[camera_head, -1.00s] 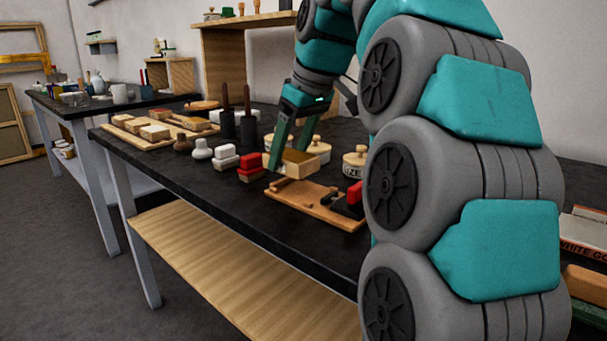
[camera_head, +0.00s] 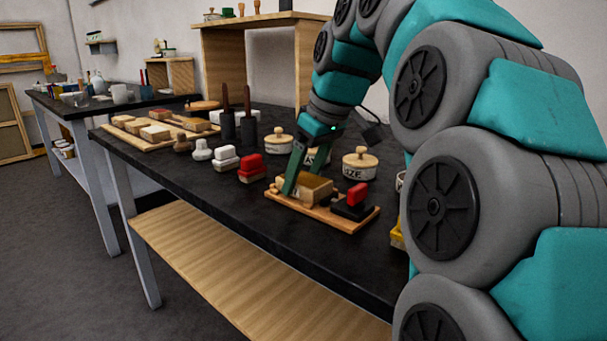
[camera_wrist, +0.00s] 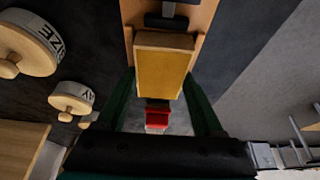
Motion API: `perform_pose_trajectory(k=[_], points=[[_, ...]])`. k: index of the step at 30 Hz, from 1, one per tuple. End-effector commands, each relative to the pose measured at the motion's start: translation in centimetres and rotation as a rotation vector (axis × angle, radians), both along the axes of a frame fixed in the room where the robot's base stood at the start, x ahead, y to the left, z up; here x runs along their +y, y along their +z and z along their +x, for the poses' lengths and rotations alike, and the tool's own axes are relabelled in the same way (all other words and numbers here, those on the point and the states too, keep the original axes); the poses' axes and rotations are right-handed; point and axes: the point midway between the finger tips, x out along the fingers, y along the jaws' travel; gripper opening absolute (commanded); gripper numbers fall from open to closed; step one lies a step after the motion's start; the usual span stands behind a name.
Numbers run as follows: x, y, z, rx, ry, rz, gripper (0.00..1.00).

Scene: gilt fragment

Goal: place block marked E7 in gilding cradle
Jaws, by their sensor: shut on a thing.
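My gripper (camera_head: 305,185) is shut on a wooden block (camera_head: 318,187) with tan sides. In the wrist view the block (camera_wrist: 163,70) shows a gold-yellow face between the two green fingers (camera_wrist: 160,92). I cannot read a mark E7 on it. A flat tan wooden board (camera_head: 345,221), which looks like the gilding cradle, lies on the bench under my gripper. The block is at the left part of this board, low over it or resting on it; I cannot tell which. The board (camera_wrist: 206,14) also shows behind the block in the wrist view.
A black piece with a red top (camera_head: 357,195) is on the board's right part. Red blocks (camera_head: 251,168) and white blocks (camera_head: 225,158) stand to the left. Lidded round jars (camera_head: 360,165) stand behind. The bench's front edge (camera_head: 250,228) is close to the board.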

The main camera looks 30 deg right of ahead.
Motion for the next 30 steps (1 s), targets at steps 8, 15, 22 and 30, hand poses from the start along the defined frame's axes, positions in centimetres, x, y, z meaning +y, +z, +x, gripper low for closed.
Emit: perform_pose_trajectory(k=[8, 15, 22, 30], points=[[0.0, -0.3, 0.0, 0.000, 0.000, 0.000, 0.82], [0.0, -0.2, 0.0, 0.000, 0.000, 0.000, 0.99], [0.0, 0.0, 0.0, 0.000, 0.000, 0.000, 0.99], [-0.2, 1.5, -0.5, -0.004, 0.000, -0.001, 0.99]])
